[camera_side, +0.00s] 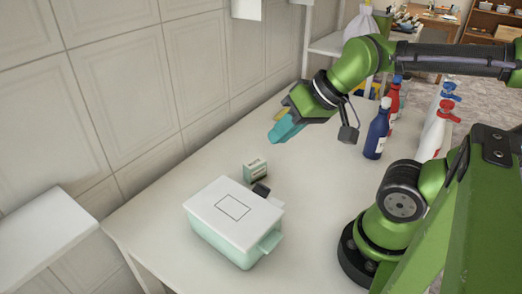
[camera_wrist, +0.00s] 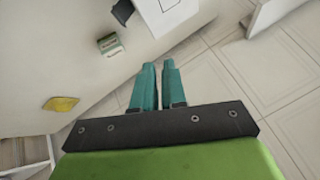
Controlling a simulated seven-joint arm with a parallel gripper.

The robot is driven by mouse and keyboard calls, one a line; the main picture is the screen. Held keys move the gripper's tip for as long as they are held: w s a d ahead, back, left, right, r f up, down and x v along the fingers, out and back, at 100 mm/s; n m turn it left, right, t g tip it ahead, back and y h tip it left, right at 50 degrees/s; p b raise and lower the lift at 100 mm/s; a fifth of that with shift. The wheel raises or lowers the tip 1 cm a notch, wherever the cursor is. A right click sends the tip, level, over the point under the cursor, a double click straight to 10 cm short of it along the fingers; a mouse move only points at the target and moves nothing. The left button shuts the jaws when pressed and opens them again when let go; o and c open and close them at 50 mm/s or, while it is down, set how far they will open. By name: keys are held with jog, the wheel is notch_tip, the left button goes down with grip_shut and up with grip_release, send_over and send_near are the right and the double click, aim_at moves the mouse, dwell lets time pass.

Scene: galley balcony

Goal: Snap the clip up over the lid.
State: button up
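A pale green box (camera_side: 218,240) with a white lid (camera_side: 225,197) stands on the table in the side view. Part of the white lid (camera_wrist: 165,14) shows at the top edge of the wrist view. The pale green clip (camera_side: 270,241) sticks out from the box's right side, angled away from the wall and not lying over the lid. I cannot make out the clip in the wrist view. My gripper (camera_side: 274,139) is in the air, above and beyond the box, apart from it. Its teal fingers (camera_wrist: 159,64) are together with only a thin slit between them, holding nothing.
A small green-and-white carton (camera_side: 255,170) and a dark block (camera_side: 261,189) stand just behind the box. A yellow item (camera_wrist: 61,104) lies farther along the table. A blue bottle (camera_side: 377,132) and red and white bottles stand to the right. The tiled wall borders the table's left.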

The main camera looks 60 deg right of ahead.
jog(key=o, duration=0.8)
jog(key=w+d+f+m+g, duration=0.2)
jog(key=d+m, duration=0.1)
jog(key=w+d+f+m+g, duration=0.1)
jog(key=w+d+m, duration=0.1)
jog(key=shift+f, duration=0.2)
jog(key=shift+o, duration=0.2)
jog(key=w+d+f+m+g+y, duration=0.2)
jog(key=d+m+g, duration=0.1)
jog(key=d+m, duration=0.3)
jog(key=a+f+m, duration=0.1)
jog(key=a+f, duration=0.1)
jog(key=f, duration=0.2)
jog(key=a+f+m, duration=0.1)
jog(key=a+f, duration=0.2)
jog(key=f, duration=0.2)
jog(key=a+f+m, duration=0.2)
jog(key=a+f, duration=0.1)
jog(key=f, duration=0.2)
jog(key=shift+w+g+y, duration=0.1)
jog(key=shift+g+y, duration=0.2)
jog(key=shift+g, duration=0.1)
jog(key=shift+c, duration=0.4)
jog(key=c, duration=0.7)
